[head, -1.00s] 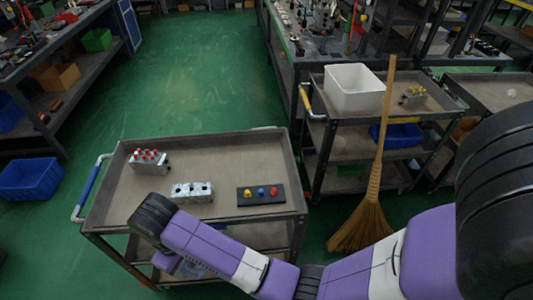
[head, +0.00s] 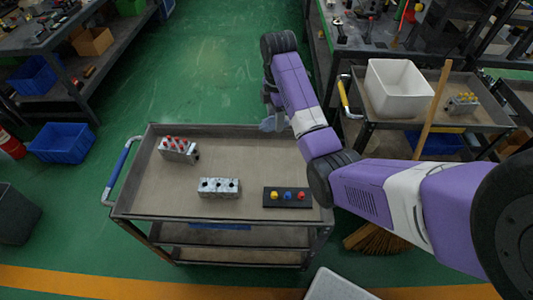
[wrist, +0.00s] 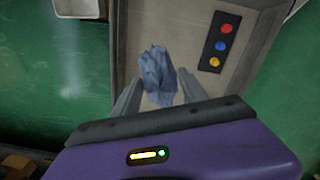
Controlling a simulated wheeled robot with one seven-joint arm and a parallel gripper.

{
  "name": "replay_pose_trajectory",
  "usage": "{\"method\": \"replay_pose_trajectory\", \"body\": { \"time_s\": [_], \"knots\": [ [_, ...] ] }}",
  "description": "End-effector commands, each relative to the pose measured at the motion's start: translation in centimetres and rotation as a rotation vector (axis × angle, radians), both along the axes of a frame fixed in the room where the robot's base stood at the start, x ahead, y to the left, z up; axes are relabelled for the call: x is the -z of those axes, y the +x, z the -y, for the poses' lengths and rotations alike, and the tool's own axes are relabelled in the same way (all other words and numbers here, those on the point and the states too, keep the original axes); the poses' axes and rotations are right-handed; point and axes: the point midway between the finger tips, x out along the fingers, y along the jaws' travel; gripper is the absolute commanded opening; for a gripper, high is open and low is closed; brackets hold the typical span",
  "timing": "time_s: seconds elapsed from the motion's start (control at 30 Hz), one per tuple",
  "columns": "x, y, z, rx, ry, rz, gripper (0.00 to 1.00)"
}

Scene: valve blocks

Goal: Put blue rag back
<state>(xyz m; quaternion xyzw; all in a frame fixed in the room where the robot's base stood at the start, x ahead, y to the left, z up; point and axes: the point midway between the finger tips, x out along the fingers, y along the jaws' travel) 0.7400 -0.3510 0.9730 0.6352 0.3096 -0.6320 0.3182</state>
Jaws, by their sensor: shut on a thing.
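The blue rag (wrist: 158,76) is a crumpled grey-blue cloth between my two fingers in the wrist view. My gripper (wrist: 159,92) is shut on it. In the head view the rag (head: 272,123) hangs below my gripper, over the back right part of the cart (head: 150,205). My gripper's fingers are mostly hidden there by the arm. The rag looks held above the cart top.
On the cart top are a block with red knobs (head: 178,149), a bare metal block (head: 218,187) and a black plate with yellow, blue and red knobs (head: 287,196). A white bin (head: 399,88) stands on the cart at right. A broom (head: 432,110) leans there.

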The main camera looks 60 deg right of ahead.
Motion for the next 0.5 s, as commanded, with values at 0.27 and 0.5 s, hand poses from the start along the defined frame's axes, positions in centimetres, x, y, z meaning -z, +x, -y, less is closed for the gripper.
{"method": "replay_pose_trajectory", "body": {
  "time_s": [0.27, 0.5],
  "knots": [
    [3.0, -0.4, 0.8, -0.026, 0.0, -0.001, 0.18],
    [6.7, -0.3, 0.7, -0.025, 0.0, 0.0, 0.18]
  ]
}}
